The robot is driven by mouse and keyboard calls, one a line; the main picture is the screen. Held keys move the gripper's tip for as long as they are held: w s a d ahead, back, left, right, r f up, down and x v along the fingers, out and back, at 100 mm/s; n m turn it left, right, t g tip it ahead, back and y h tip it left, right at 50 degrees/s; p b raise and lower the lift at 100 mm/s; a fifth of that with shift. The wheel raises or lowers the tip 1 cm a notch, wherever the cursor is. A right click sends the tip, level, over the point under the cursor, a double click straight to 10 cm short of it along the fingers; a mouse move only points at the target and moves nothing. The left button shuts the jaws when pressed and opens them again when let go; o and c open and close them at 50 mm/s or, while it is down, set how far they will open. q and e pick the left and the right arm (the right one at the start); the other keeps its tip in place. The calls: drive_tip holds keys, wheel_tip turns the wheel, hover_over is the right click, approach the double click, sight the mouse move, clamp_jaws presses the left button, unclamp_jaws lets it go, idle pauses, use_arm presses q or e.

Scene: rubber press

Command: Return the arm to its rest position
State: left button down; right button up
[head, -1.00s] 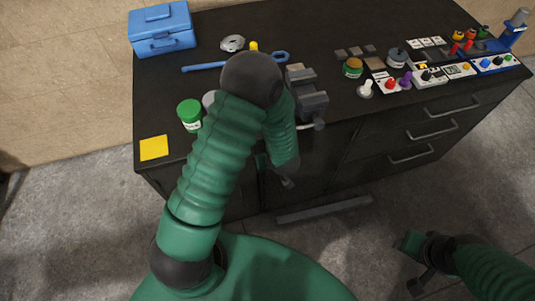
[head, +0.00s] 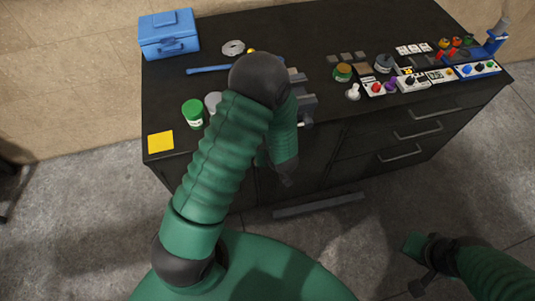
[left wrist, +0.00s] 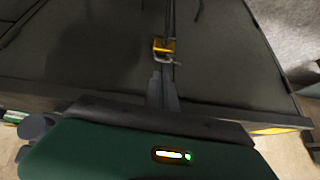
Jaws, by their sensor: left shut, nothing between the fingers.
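My left arm reaches over the front edge of the dark workbench (head: 225,150) and bends down at the elbow. My left gripper (head: 287,182) hangs in front of the bench's front face, pointing down. In the left wrist view its fingers (left wrist: 165,88) are shut and empty. Just beyond the fingertips is a small yellow piece with a metal loop (left wrist: 164,46), against a dark panel; I cannot tell whether they touch. My right gripper (head: 420,265) is low at the right, over the floor and away from the bench; its jaw state is unclear.
A grey vise (head: 307,103) is partly hidden behind my left arm. A green-lidded jar (head: 192,113), yellow square (head: 160,142) and blue toolbox (head: 169,35) lie left. Control panels (head: 412,83) stand right. Drawer handles (head: 399,153) stick out; the floor ahead is clear.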

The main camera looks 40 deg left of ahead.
use_arm(q)
drive_tip(key=w+d+r+m+t+h, duration=0.1)
drive_tip(key=d+r+m+h, duration=0.4)
drive_tip(key=d+r, duration=0.45)
drive_tip(key=s+r+m+g, duration=0.2)
drive_tip(key=s+r+m, duration=0.2)
drive_tip(key=s+r, duration=0.3)
drive_tip(key=shift+s+d+m+h, duration=0.25)
drive_tip(key=shift+s+m+h, duration=0.05)
drive_tip(key=shift+s, duration=1.95)
use_arm(e)
drive_tip(key=shift+s+d+r, duration=0.1)
drive_tip(key=shift+d, duration=0.15)
